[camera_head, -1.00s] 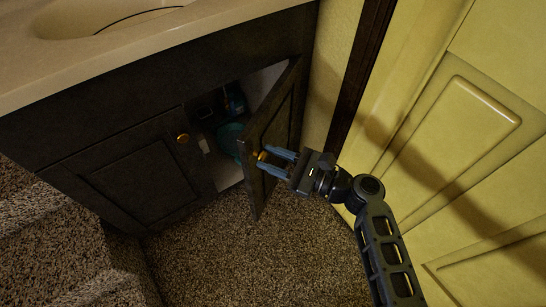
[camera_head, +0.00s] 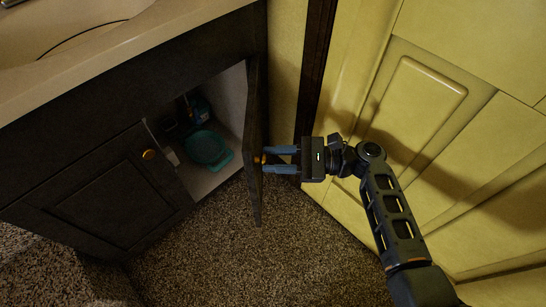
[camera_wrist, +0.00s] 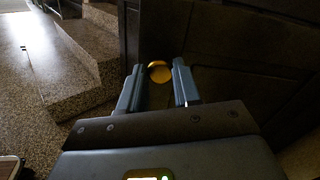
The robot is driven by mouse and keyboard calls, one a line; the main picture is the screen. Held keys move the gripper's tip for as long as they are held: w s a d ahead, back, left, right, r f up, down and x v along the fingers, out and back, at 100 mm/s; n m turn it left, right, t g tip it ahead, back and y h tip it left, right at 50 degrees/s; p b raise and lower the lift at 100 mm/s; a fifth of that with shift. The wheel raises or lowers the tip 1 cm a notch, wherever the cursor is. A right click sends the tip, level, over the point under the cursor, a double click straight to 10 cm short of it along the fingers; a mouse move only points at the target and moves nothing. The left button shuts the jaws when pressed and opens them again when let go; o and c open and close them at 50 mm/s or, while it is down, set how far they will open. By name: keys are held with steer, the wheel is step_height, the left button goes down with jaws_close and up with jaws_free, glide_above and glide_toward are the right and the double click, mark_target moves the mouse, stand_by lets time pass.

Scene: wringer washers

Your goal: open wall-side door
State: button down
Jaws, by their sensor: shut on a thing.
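The wall-side door (camera_head: 254,140) of the dark vanity cabinet stands swung well out, seen nearly edge-on in the head view. Its brass knob (camera_head: 258,160) is on the outer face near the free edge. My gripper (camera_head: 266,161) is shut on the knob, with its blue fingers reaching in from the right. In the wrist view the round knob (camera_wrist: 159,72) sits between the tips of the two fingers, in front of the dark door panel (camera_wrist: 225,55). The fingers hide part of the knob in the head view.
The other cabinet door (camera_head: 108,195) is closed, with its own brass knob (camera_head: 149,154). A teal container (camera_head: 207,148) and dark items sit inside the cabinet. A yellow panelled door (camera_head: 420,120) stands close on the right by my arm. Carpet (camera_head: 250,265) below is clear; carpeted steps (camera_wrist: 85,60) show in the wrist view.

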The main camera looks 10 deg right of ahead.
steer(key=c, duration=0.8)
jaws_free()
steer(key=shift+a, duration=0.1)
